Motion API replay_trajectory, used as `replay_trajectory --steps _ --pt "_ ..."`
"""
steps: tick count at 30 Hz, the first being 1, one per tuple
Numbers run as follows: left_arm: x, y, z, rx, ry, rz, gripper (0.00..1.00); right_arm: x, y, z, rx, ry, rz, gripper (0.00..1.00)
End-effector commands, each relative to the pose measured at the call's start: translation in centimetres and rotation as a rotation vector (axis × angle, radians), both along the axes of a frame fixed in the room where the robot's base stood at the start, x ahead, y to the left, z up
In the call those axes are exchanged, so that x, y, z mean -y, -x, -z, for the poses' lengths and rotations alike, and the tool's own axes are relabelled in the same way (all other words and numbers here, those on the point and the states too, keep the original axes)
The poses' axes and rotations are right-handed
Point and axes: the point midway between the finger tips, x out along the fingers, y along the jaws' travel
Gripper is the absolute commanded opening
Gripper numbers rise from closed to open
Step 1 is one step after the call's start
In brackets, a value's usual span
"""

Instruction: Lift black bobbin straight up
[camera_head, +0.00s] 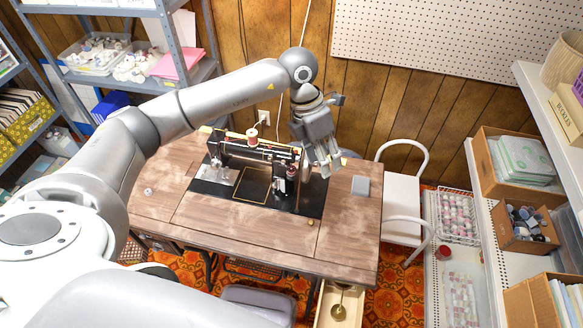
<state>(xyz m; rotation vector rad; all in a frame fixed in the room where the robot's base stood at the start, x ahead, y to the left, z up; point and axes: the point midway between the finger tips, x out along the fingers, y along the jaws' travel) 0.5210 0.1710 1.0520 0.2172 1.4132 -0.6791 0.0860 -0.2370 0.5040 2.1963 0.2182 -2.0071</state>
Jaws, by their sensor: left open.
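The black sewing machine (232,150) stands on the wooden treadle table (345,235). A reddish thread spool (252,134) sits upright on top of it. My left gripper (328,170) is open and points down at the right end of the machine, seemingly with nothing between its fingers. I cannot make out the black bobbin; it may be hidden by the gripper or too small to tell. My right gripper is not in view.
A small grey box (360,186) lies on the table to the right of the gripper. A small round pale thing (148,191) lies at the left. A white chair (402,190) stands close to the right. The front of the table is mostly clear.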

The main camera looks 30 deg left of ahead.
Motion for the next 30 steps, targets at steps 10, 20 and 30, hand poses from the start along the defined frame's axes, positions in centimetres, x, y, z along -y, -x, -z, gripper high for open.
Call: replay_trajectory --steps 10,20,30 --pt "-8.8 -0.9 -1.1 -0.020 -0.316 -0.064 0.46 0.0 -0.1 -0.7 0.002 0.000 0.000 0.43" --pt "-8.7 -0.9 3.3 -0.018 -0.314 -0.062 0.46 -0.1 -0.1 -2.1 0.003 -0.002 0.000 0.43" --pt "-8.6 -0.9 6.3 -0.021 -0.312 -0.062 0.46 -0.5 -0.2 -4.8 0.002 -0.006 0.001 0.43"
